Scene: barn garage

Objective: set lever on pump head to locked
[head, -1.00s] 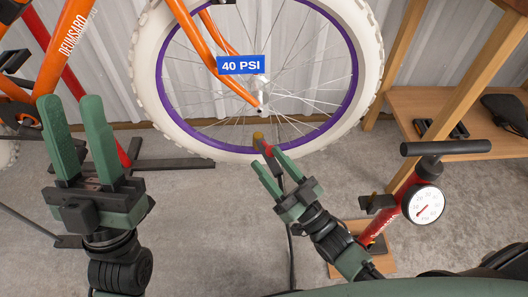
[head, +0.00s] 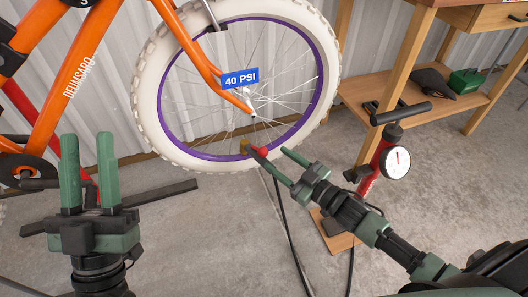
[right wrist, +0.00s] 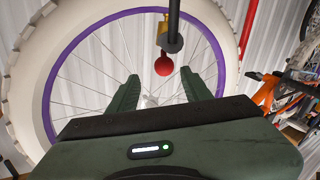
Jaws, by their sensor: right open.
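The pump head (head: 246,147) is at the lower tire of the white bike wheel, brass and black with a red lever (head: 260,151). In the right wrist view, the brass and black pump head (right wrist: 174,36) hangs from the top, with the round red lever end (right wrist: 163,66) below it. My right gripper (head: 275,158) is open beside the pump head, coming in from the right. In its wrist view the lever end lies between and beyond the fingers; I cannot tell whether a finger touches it. My left gripper (head: 87,138) is open, empty and apart on the left.
The orange bike's wheel (head: 160,128) carries a blue 40 PSI label (head: 240,79). A red floor pump (head: 378,162) with a gauge stands on a wooden board to the right, its hose on the floor. A wooden bench (head: 420,103) is behind it.

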